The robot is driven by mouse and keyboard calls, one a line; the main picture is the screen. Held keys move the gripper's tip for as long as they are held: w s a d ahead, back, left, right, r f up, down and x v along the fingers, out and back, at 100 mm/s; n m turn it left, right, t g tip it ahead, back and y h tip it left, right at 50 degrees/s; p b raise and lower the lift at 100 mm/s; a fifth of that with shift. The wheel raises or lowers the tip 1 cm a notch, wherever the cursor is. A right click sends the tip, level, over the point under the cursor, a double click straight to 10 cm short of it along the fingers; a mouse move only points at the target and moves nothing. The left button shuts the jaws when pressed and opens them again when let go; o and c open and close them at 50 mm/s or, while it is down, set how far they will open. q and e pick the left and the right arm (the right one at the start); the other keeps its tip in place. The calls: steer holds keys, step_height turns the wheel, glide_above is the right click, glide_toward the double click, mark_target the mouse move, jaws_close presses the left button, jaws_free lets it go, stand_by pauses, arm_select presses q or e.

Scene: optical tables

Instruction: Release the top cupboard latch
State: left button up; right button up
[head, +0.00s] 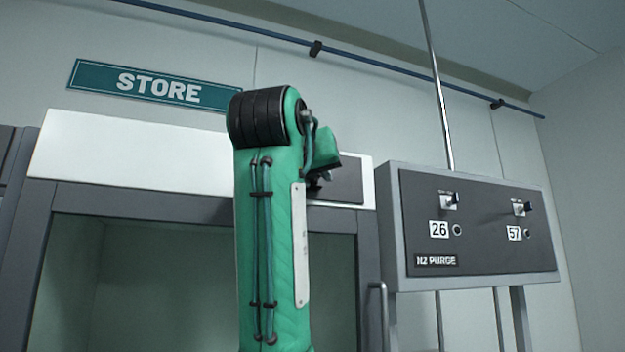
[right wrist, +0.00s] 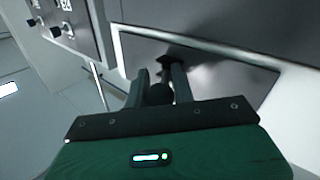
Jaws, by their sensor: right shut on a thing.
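The cupboard under the STORE sign has a white top panel (head: 130,150) with a dark latch plate (head: 347,184) at its right end. The plate also shows in the right wrist view (right wrist: 225,85). My right gripper (head: 318,180) is up at this plate, partly hidden behind my green forearm. In the right wrist view its two fingers (right wrist: 159,80) stand either side of a dark round latch knob (right wrist: 158,94) and are shut on it. A black shape, perhaps latch or shadow, lies just beyond the fingertips. My left gripper is not in view.
An N2 PURGE box (head: 478,225) with two switches, marked 26 and 57, stands close to the right of the cupboard. A vertical handle (head: 378,315) is at the cupboard's right edge. A blue pipe (head: 400,69) runs along the wall above.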

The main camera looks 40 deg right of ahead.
steer(key=n+t+y+b, duration=0.3)
steer(key=shift+s+d+f, duration=0.2)
steer(key=shift+s+d, duration=0.1)
steer(key=shift+d, duration=0.1)
steer(key=n+t+y+b, duration=0.1)
steer(key=y, duration=0.1)
steer(key=d+n+t+y+b, duration=0.1)
steer(key=n+y+b, duration=0.1)
steer(key=y, duration=0.1)
steer(key=shift+d+n+t+y, duration=0.1)
steer(key=shift+n+t+y, duration=0.2)
steer(key=n+y+b, duration=0.1)
steer(key=y, duration=0.1)
steer(key=d+n+y+b, duration=0.1)
steer(key=n+y, duration=0.1)
steer(key=shift+r+t+y, duration=0.15)
steer(key=shift+t+y, duration=0.15)
steer(key=shift+t, duration=0.1)
steer(key=shift+w+d+n+y, duration=0.15)
steer(key=shift+n+y, duration=0.55)
steer(key=shift+y, duration=0.4)
steer(key=shift+r, duration=0.1)
steer(key=o, duration=0.7)
steer(key=shift+s+d+b, duration=0.1)
steer(key=shift+s+b, duration=0.1)
steer(key=shift+b, duration=0.15)
